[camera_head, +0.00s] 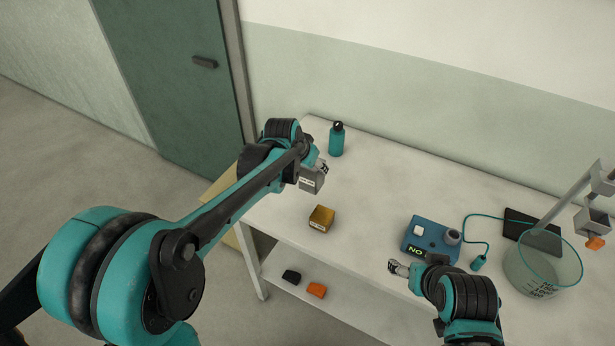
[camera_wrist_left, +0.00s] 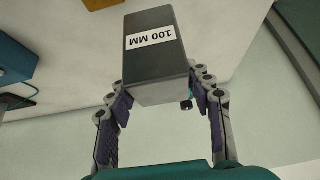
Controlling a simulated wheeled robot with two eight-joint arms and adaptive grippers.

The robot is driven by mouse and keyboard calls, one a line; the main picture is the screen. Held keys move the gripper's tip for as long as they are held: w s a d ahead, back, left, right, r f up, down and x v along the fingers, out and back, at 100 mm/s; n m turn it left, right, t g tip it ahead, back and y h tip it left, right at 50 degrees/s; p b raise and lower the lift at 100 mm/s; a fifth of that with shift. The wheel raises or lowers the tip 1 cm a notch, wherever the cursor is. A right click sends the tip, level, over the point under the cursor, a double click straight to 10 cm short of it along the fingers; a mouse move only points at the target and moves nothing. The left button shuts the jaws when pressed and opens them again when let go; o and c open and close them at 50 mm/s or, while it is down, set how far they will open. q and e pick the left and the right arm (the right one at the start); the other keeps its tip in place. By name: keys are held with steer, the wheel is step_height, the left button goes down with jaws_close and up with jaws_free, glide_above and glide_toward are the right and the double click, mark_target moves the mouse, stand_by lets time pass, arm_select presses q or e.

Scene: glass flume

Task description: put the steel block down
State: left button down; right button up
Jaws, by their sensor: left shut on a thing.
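The steel block (camera_head: 311,181) is a grey block with a white label, between the fingers of my left gripper (camera_head: 322,167) over the far left part of the white table (camera_head: 375,185). In the left wrist view the steel block (camera_wrist_left: 155,65) shows its label "100 MM", and the fingers of my left gripper (camera_wrist_left: 163,95) are shut on its near end. I cannot tell how far its underside is from the table. My right gripper (camera_head: 398,268) is over the table's front part, in front of the blue box; its fingers are too small to read.
A brass-coloured block (camera_head: 321,218) stands nearer the front edge. A teal bottle (camera_head: 337,139) stands behind the left gripper. A blue box (camera_head: 430,240), a glass vessel (camera_head: 541,268) and a dark tablet (camera_head: 531,232) are to the right. Table between bottle and blue box is clear.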

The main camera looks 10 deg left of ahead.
arm_select(q)
steer(key=a+f+b, duration=0.1)
steer(key=a+f, duration=0.2)
steer(key=s+a+f+b, duration=0.1)
steer(key=a+f+b, duration=0.1)
steer(key=a+f, duration=0.1)
steer(key=a+f+b, duration=0.1)
steer(key=a+f, duration=0.2)
steer(key=shift+s+f+b, duration=0.3)
steer(key=shift+r, duration=0.1)
steer(key=c, duration=0.6)
jaws_free()
steer(key=shift+c, duration=0.2)
steer(key=shift+s, duration=0.1)
